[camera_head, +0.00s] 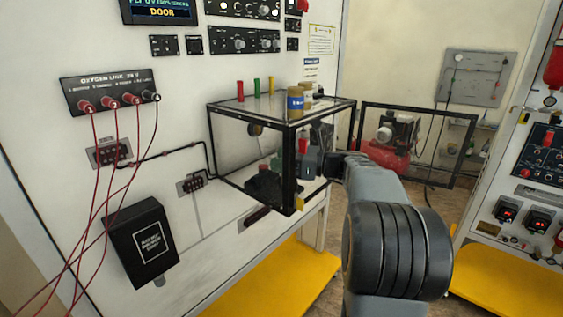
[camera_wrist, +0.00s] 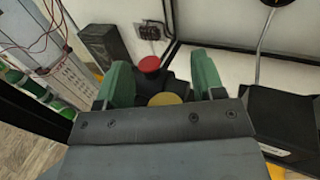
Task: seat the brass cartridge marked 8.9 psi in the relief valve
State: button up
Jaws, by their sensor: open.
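My gripper (camera_wrist: 163,80) is open, with its two green fingers spread. In the wrist view, a round brass-coloured top (camera_wrist: 165,99) shows between the fingers, partly hidden by the gripper body. A red round cap (camera_wrist: 149,64) on a dark fitting lies just beyond it. I cannot tell whether the brass top is the 8.9 psi cartridge, as no marking is readable, or which part is the relief valve. In the head view, my arm reaches into the clear black-framed box (camera_head: 289,170) from the right; the gripper is mostly hidden there.
Inside is a dark block (camera_head: 264,183). Red leads (camera_head: 117,150) hang at left. In the wrist view, a black box (camera_wrist: 283,120) lies right of the gripper.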

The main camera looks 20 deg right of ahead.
jog(key=v, duration=1.2)
jog(key=shift+b, duration=0.3)
